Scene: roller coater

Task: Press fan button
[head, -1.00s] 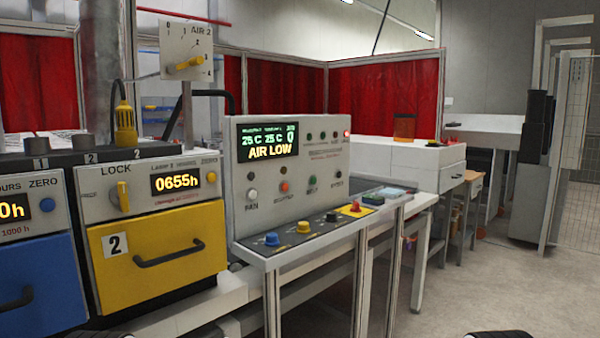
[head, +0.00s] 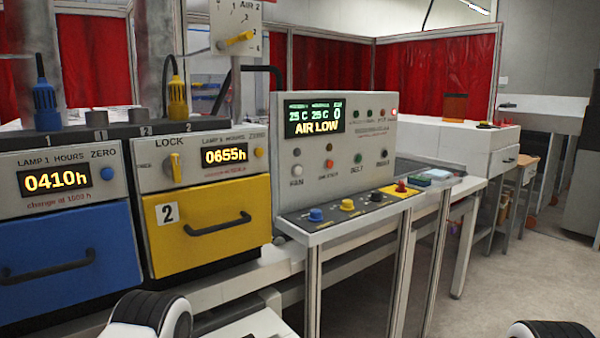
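The fan button (head: 297,170) is a small pale, round button at the left end of the lower row on the grey control panel (head: 383,139). The word FAN is printed under it. The panel's screen (head: 314,117) reads AIR LOW. Parts of my two arms show only at the bottom edge, left and right, well below the panel. Neither gripper is in view, and nothing of mine touches the panel.
A sloped shelf (head: 300,224) with blue, yellow, black and red controls juts out below the panel. A yellow drawer unit (head: 255,205) and a blue drawer unit (head: 110,230) stand to the left. Open floor (head: 500,270) lies at right.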

